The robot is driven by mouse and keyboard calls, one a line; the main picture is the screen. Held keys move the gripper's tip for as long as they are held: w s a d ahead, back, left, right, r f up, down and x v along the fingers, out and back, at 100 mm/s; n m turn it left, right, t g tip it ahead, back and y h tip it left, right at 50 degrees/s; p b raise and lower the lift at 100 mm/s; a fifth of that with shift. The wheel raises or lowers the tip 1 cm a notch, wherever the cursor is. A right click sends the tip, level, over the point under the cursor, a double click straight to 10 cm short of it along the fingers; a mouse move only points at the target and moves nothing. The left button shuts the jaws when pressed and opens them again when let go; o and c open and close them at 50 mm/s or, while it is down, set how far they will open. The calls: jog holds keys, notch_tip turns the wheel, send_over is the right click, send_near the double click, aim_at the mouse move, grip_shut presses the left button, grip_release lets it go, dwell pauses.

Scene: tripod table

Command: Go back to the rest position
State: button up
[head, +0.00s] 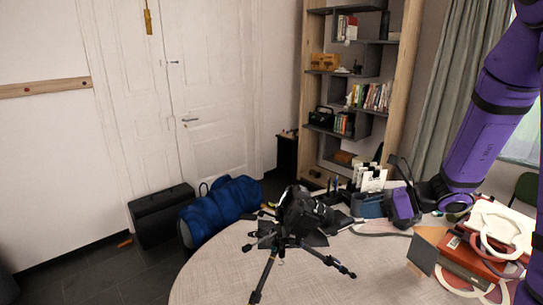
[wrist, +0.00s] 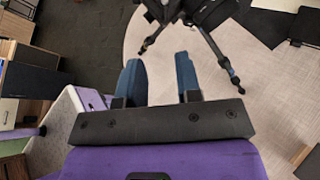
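A black tripod (head: 268,262) stands on the round pale table (head: 205,275) with its legs spread and a bulky black piece on top. My gripper (head: 368,205) is right of the tripod in the head view, near the table's far right side. In the wrist view my gripper (wrist: 158,65) shows two blue fingers apart with nothing between them. The tripod (wrist: 205,35) lies beyond the fingertips there, with no contact visible. My purple arm comes down from the upper right of the head view.
Red and white books or boxes (head: 470,255) are stacked at the table's right. White upright items (head: 370,178) stand behind my gripper. A blue bag (head: 222,208) and black case (head: 160,217) lie on the floor at left. A tall shelf (head: 398,60) stands at the back. The table's front is clear.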

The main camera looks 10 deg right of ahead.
jog(key=s+a+r+n+g+h, duration=0.3)
jog(key=s+a+r+n+g, duration=0.2)
jog(key=s+r+n, duration=0.65)
jog(key=s+d+r+n+t+h, duration=0.4)
jog(key=s+r+n+h, duration=0.3)
jog(key=s+n, duration=0.4)
jog(key=n+h, duration=0.1)
jog(key=n, duration=0.3)
jog(key=shift+s+d, duration=0.2)
jog(key=shift+d, duration=0.05)
